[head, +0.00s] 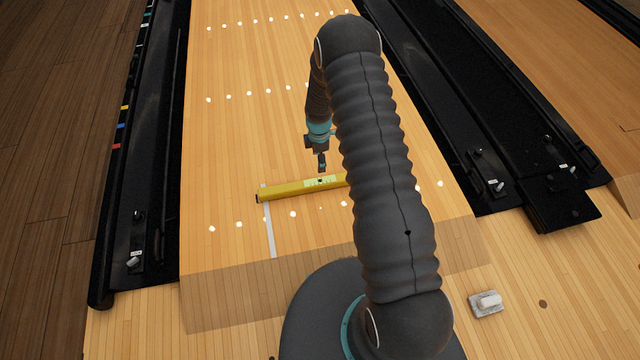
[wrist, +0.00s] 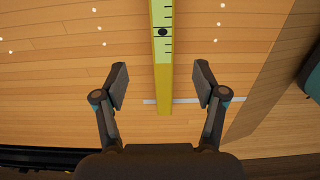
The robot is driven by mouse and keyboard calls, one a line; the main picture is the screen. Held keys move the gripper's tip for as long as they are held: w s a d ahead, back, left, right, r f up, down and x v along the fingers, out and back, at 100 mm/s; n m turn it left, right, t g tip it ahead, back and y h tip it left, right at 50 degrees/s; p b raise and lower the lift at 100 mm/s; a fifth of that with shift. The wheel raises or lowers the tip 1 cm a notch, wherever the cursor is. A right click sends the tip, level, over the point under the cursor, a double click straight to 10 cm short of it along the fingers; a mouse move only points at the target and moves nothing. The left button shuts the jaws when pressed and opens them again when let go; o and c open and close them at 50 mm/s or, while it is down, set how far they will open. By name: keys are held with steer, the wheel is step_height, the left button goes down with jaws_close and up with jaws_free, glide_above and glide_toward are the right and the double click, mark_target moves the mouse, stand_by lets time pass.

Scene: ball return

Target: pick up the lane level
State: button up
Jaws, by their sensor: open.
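The lane level is a long yellow bar with a pale marked vial section. In the head view the lane level (head: 290,189) lies flat across the wooden lane, and its right end is hidden behind my arm. My gripper (head: 321,168) is just beyond its middle in that view, seemingly above it. In the wrist view the lane level (wrist: 163,70) runs upright in the picture, between the two fingers in line of sight. My gripper (wrist: 161,85) is open there, with clear gaps on both sides of the bar. I cannot tell the exact height between them.
A pale strip (head: 269,225) lies on the lane under the level's left part. Black gutters (head: 150,150) flank the lane, with small labelled fittings. A small grey and white block (head: 487,303) sits on the floor at lower right. The lane around the level is clear.

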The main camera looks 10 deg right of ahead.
glide_above(320, 181)
steer(key=f, duration=0.7)
steer(key=shift+w+a+f, duration=0.1)
steer(key=shift+w+f, duration=0.15)
steer(key=shift+f, duration=0.05)
steer(key=shift+s+f, duration=0.2)
steer(key=shift+f, duration=2.5)
jaws_close()
